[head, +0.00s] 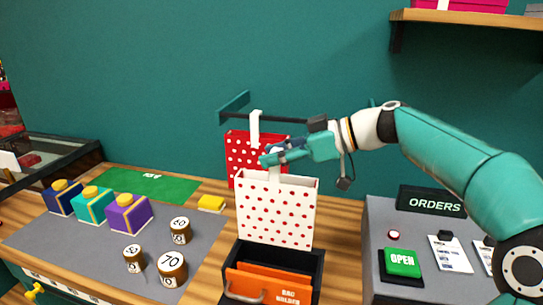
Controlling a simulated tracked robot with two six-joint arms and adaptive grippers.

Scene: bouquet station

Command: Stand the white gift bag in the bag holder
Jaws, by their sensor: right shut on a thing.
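The white gift bag (276,211) with red dots hangs upright from my right gripper (268,158), which is shut on its white handle at the top. The bag's lower edge is just above or at the back of the bag holder (318,262); I cannot tell whether it is inside. The bag holder is a black open box with an orange front labelled "BAG HOLDER". My left gripper is not in view.
A red dotted bag (241,150) hangs from a wall rail (290,119) behind. Jars (172,268) and coloured blocks (128,213) stand on the grey mat at left. A grey orders counter (376,222) stands at right.

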